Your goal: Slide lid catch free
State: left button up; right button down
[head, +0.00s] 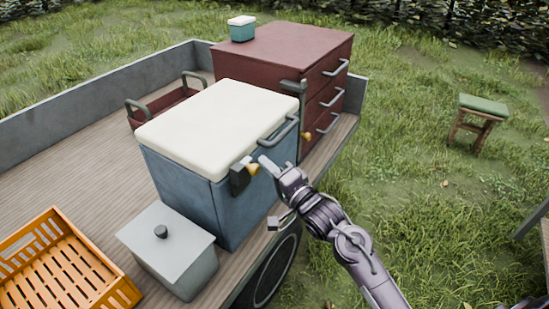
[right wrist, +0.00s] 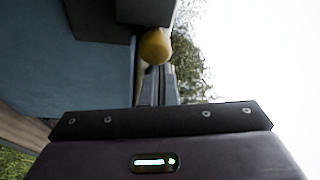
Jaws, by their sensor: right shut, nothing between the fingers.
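A blue cool box (head: 185,185) with a cream lid (head: 215,125) stands on the trailer bed. A dark lid catch (head: 238,178) with a yellow knob (head: 253,169) sits on its side just below the lid. My right gripper (head: 264,163) is shut and empty, its fingertips close beside the knob. In the right wrist view the knob (right wrist: 155,46) appears just beyond the tips of the shut fingers (right wrist: 158,75), below the dark catch block (right wrist: 146,11). I cannot tell whether fingers and knob touch. My left gripper is out of view.
A grey lidded box (head: 178,262) and an orange crate (head: 75,285) stand in front on the trailer bed (head: 100,150). A dark red drawer chest (head: 265,70) stands behind. The cool box's grey handle (head: 279,134) is near my gripper. Grass on the right is open, with a stool (head: 483,107).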

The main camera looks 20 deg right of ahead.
aim_at(256, 170)
jog(key=shift+f, duration=0.1)
jog(key=shift+a, duration=0.1)
jog(key=shift+s+a+p, duration=0.8)
jog(key=shift+a+p, duration=0.05)
jog(key=shift+a, duration=0.15)
jog(key=shift+s+a, duration=0.2)
jog(key=shift+a, duration=0.05)
